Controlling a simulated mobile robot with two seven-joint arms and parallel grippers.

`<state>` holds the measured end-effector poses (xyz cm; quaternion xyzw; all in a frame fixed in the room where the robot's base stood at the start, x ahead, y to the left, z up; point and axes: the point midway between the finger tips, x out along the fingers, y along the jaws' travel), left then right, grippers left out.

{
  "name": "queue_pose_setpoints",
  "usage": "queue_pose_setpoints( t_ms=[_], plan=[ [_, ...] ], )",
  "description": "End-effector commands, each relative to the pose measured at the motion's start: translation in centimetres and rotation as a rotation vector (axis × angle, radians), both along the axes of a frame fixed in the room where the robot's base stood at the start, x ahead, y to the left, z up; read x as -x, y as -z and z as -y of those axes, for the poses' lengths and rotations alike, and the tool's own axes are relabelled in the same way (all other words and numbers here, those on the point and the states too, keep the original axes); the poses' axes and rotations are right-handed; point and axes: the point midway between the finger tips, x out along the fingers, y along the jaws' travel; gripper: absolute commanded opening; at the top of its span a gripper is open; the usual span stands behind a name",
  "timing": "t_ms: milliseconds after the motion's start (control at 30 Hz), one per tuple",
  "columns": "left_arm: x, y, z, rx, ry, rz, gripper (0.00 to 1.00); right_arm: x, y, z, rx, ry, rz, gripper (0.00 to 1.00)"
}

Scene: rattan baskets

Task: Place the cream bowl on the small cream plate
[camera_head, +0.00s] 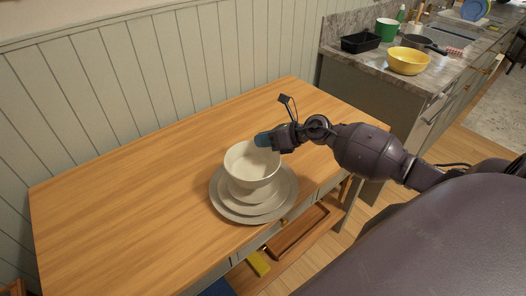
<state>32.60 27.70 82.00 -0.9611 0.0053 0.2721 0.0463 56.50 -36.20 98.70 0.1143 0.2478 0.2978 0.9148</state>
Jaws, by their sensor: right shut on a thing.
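The cream bowl (248,166) is upright above a stack of cream plates, near the right front edge of the wooden table. The small cream plate (236,196) is directly under the bowl, on top of the larger plate (221,209). I cannot tell whether the bowl's base touches the small plate. My right gripper (266,139) comes in from the right and is shut on the bowl's far rim. My left gripper is not in view.
The wooden table (130,190) is clear to the left of the plates. A panelled wall stands behind it. At the back right a counter holds a yellow bowl (408,62), a black tray (361,42) and a green cup (387,29). A yellow item (258,263) lies below the table's front edge.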

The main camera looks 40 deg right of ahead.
Motion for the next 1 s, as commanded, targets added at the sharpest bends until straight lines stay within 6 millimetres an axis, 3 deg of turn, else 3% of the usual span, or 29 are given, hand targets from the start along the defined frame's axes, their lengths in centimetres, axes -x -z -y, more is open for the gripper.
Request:
queue_pose_setpoints(
  t_ms=[400, 833, 867, 1000],
  plan=[
    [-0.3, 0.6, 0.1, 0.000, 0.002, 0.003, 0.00, 0.0, 4.2, 0.0, -0.003, 0.002, 0.000, 0.00],
    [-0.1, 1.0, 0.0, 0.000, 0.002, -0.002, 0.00, 0.0, 4.7, 0.0, -0.001, 0.001, 0.002, 0.00],
    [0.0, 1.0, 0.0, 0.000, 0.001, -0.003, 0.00, 0.0, 4.7, 0.0, 0.000, 0.000, 0.000, 0.10],
    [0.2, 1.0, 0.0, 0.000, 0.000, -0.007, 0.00, 0.0, 4.6, 0.0, 0.000, 0.000, 0.000, 0.32]
  ],
)
